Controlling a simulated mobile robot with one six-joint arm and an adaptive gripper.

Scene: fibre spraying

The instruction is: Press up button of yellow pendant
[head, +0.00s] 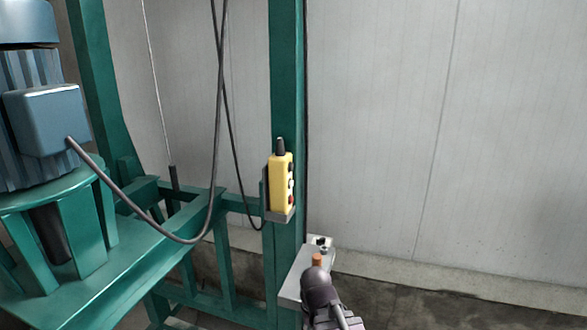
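The yellow pendant (281,183) hangs upright against the green post in the head view, with a black top where its cable grip is. A column of small buttons runs down its right-facing side, including red ones and dark ones; their markings are too small to read. A dark, rounded end of what looks like my arm, with my gripper (318,285), shows at the bottom, below and to the right of the pendant and apart from it. Its fingers cannot be made out. A short orange-brown cylinder (317,260) shows at its tip.
The green post (287,80) stands behind the pendant. A grey box (293,283) with dark knobs on top is low beside the post. A blue motor (45,115) and green frame fill the left. Dark cables (219,100) hang left of the pendant. The right side before the pale wall is clear.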

